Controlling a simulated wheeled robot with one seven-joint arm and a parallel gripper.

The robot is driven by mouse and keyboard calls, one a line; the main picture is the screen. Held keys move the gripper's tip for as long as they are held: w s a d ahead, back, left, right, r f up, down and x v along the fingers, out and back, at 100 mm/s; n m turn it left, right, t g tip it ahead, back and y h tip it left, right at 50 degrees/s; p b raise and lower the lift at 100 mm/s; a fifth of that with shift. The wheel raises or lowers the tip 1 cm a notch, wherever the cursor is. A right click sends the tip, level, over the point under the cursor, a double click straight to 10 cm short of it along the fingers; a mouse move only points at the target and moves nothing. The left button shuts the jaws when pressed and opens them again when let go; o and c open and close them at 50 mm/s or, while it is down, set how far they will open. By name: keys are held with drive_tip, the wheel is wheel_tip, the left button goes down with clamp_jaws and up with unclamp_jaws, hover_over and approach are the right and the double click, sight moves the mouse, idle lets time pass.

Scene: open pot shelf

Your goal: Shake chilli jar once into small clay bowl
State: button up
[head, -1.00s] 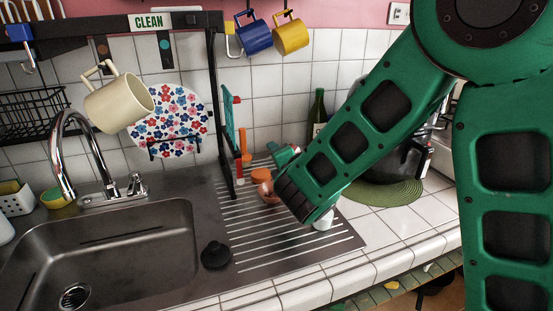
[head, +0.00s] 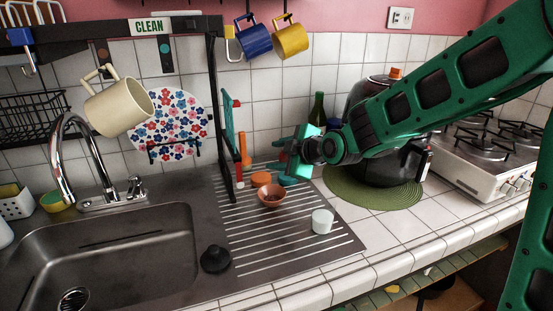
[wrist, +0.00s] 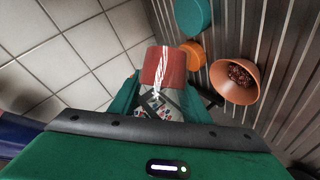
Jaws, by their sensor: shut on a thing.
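The small clay bowl (head: 271,197) stands upright on the ribbed drainboard. In the wrist view the bowl (wrist: 235,80) is right of the jar and holds dark red bits. My gripper (head: 286,165) is behind and right of the bowl in the head view, beside the tiled wall. In the wrist view its teal fingers are shut on the chilli jar (wrist: 163,68), which has a red end and a picture label. The jar and bowl are apart. The jar is not clear in the head view, and I cannot tell its exact tilt.
An orange round thing (head: 261,179) lies just behind the bowl. A white cup (head: 322,221) stands to its right. A green bottle (head: 317,108) and a dark pot on a green mat (head: 374,192) are near my arm.

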drive_tip(key=shift+w+d+r+m+g+y, duration=0.15)
drive_tip(key=shift+m+g+y, duration=0.25)
drive_tip(key=shift+m, duration=0.2)
drive_tip(key=shift+r+m+g+y, duration=0.15)
drive_tip(key=shift+m+g+y, duration=0.2)
drive_tip(key=shift+m, duration=0.25)
drive_tip(key=shift+r+m+g+y, duration=0.3)
drive_tip(key=shift+m+g+y, duration=0.35)
drive_tip(key=shift+m+y, duration=0.4)
drive_tip(key=shift+a+r+m+y, duration=0.2)
drive_tip(key=shift+m+y, duration=0.4)
drive_tip(key=shift+m, duration=0.15)
drive_tip(key=shift+s, duration=0.2)
